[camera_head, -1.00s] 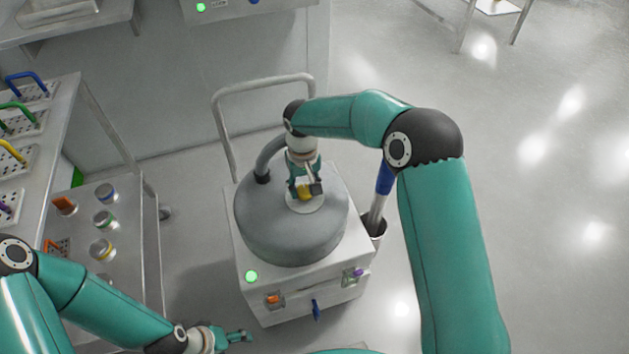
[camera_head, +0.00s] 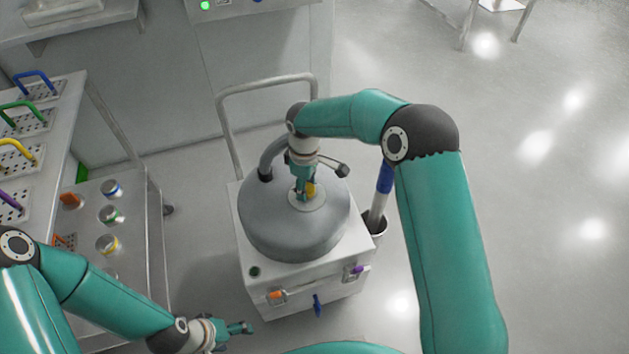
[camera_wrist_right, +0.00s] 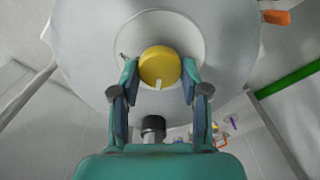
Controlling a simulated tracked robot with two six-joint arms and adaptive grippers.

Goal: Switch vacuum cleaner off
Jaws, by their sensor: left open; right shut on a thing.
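The vacuum cleaner (camera_head: 295,225) is a white box with a grey domed lid, standing on the floor in the head view. A yellow knob (camera_wrist_right: 160,66) with a white mark sits on a pale round plate on the lid; in the head view it is mostly hidden by the gripper. My right gripper (camera_head: 306,192) is shut on the knob, with one finger at each side of it in the right wrist view. The round lamp (camera_head: 254,272) on the front of the box is dark. My left gripper (camera_head: 242,328) is open and empty, low at the left of the box.
The box has an orange latch (camera_head: 277,295), a purple latch (camera_head: 357,269) and a blue valve (camera_head: 318,305). A blue-handled wand stands in a holder (camera_head: 376,226) at its right side. A trolley (camera_head: 135,235) with jars stands at the left. The floor at right is clear.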

